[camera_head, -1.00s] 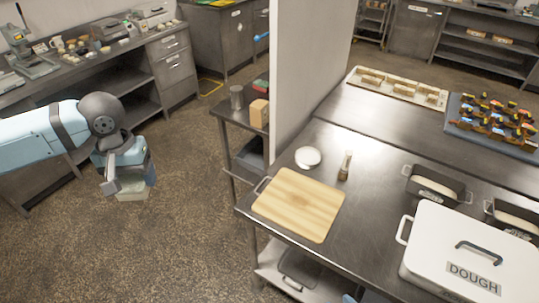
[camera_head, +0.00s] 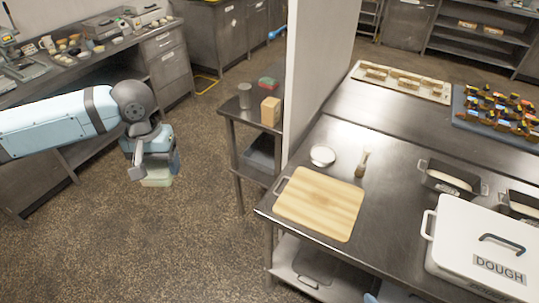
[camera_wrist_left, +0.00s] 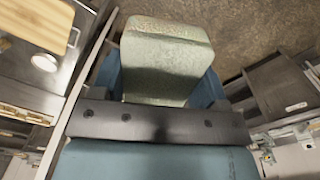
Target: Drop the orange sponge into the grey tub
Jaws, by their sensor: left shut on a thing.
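My left gripper (camera_head: 154,168) hangs over the open floor at the left of the head view. It is shut on a pale green block (camera_head: 157,181), which also fills the top middle of the left wrist view (camera_wrist_left: 167,60) between the blue fingers. The block looks rough and sponge-like, green rather than orange. A light orange block (camera_head: 270,111) stands on the small side table; I cannot tell if it is a sponge. A dark grey tub-like container (camera_head: 262,158) sits on that table's lower shelf, partly hidden.
The side table (camera_head: 232,113) also holds a metal cup (camera_head: 245,95) and a red-and-green item (camera_head: 268,83). A white partition (camera_head: 318,65) separates it from the steel worktable with a cutting board (camera_head: 320,203) and a dough box (camera_head: 480,245).

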